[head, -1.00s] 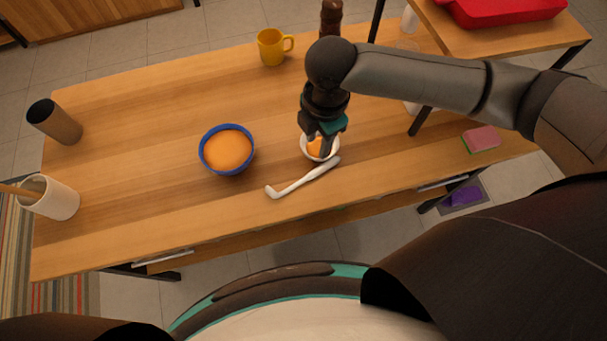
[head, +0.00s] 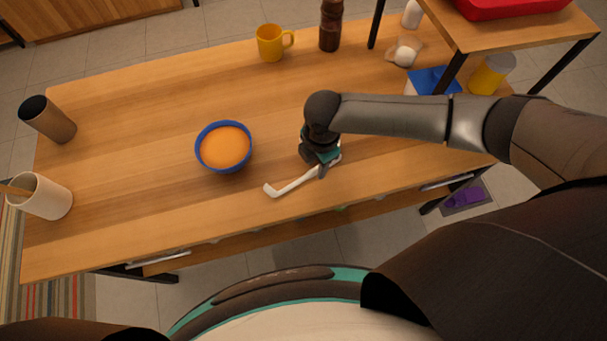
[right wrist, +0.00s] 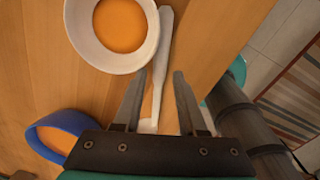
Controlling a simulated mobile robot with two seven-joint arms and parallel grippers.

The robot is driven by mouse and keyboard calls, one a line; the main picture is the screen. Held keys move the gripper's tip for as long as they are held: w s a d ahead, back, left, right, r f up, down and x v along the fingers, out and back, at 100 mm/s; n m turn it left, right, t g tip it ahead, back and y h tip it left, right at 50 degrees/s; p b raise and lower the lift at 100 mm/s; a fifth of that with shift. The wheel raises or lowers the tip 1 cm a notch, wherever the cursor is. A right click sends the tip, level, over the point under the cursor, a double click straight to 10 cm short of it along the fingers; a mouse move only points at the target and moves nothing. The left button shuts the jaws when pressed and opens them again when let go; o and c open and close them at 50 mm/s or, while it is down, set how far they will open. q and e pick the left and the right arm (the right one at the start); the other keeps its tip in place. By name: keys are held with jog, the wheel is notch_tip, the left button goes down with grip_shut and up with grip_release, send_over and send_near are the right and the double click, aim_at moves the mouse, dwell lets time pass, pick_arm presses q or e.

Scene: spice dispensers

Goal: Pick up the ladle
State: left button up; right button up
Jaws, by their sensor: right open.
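The white ladle handle (head: 290,185) lies on the wooden table, its hooked end toward the lower left. In the right wrist view the handle (right wrist: 160,65) runs between my open fingers, beside a white round bowl (right wrist: 72,14) holding something orange. I cannot tell whether this bowl and the handle are joined. In the head view my right gripper (head: 322,170) is low over the handle's right end, pointing down, and hides the white bowl. My right gripper (right wrist: 159,78) is open and empty in the right wrist view. My left gripper is not in view.
A blue bowl (head: 202,162) of orange food (head: 225,147) stands left of the gripper. A yellow mug (head: 270,43) and a brown bottle (head: 331,25) stand at the back. A white holder (head: 48,200) and a dark cup (head: 55,122) stand at the left. A raised shelf is at right.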

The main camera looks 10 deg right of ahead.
notch_tip(320, 180, down, 2)
grip_shut()
dwell(0.4)
